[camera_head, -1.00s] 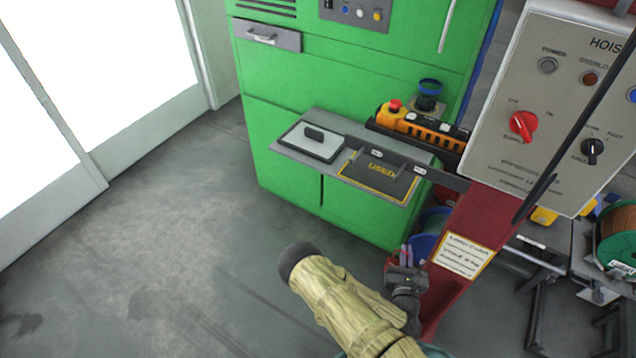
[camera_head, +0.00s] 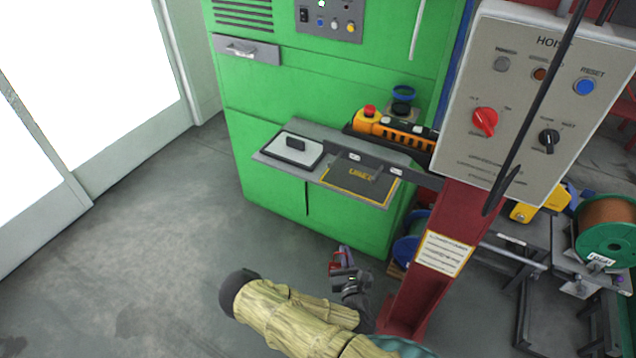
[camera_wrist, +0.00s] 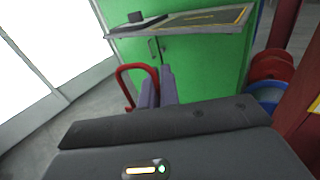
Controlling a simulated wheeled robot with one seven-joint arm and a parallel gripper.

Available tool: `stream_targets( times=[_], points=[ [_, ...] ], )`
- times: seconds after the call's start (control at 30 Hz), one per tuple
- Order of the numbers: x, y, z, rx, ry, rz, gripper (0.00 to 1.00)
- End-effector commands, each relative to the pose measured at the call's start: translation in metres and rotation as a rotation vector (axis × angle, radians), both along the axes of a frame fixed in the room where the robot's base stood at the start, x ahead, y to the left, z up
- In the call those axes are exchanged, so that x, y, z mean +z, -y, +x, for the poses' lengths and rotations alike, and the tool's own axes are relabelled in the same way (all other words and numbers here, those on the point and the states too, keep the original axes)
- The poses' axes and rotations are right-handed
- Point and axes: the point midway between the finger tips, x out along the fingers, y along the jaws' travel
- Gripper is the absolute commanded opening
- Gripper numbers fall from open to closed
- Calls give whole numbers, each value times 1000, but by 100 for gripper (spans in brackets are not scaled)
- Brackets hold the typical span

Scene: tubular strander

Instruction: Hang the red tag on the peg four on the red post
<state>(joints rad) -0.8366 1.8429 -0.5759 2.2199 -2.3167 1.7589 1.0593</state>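My gripper (camera_head: 343,254) hangs low in front of the green cabinet, left of the red post (camera_head: 445,215). A red piece, seemingly the red tag (camera_head: 334,267), shows at its fingers. In the wrist view the two purple-grey fingers (camera_wrist: 157,88) are close together, and a red loop (camera_wrist: 122,80) stands out to their left, its end at the fingers. My gripper looks shut on it; the rest of the tag is hidden. A dark bar (camera_head: 425,179) runs left from the post above my gripper, with small white labels (camera_head: 396,171). I cannot make out which peg is four.
A shelf (camera_head: 270,158) with a yellow-edged "USED" tray (camera_head: 345,186) juts from the green cabinet (camera_head: 330,100) above my gripper. A hoist control box (camera_head: 530,100) is on the post. Cable reels (camera_head: 606,230) stand at right. The floor (camera_head: 150,240) at left is clear.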

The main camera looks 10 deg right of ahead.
Motion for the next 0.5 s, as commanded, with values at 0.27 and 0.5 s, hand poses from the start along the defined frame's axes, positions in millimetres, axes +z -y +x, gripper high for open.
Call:
stream_targets(
  times=[0.27,0.5],
  points=[
    [7,-2,2,-8,1,2,0],
    [62,-13,20,-105,6,10,0]
  ],
)
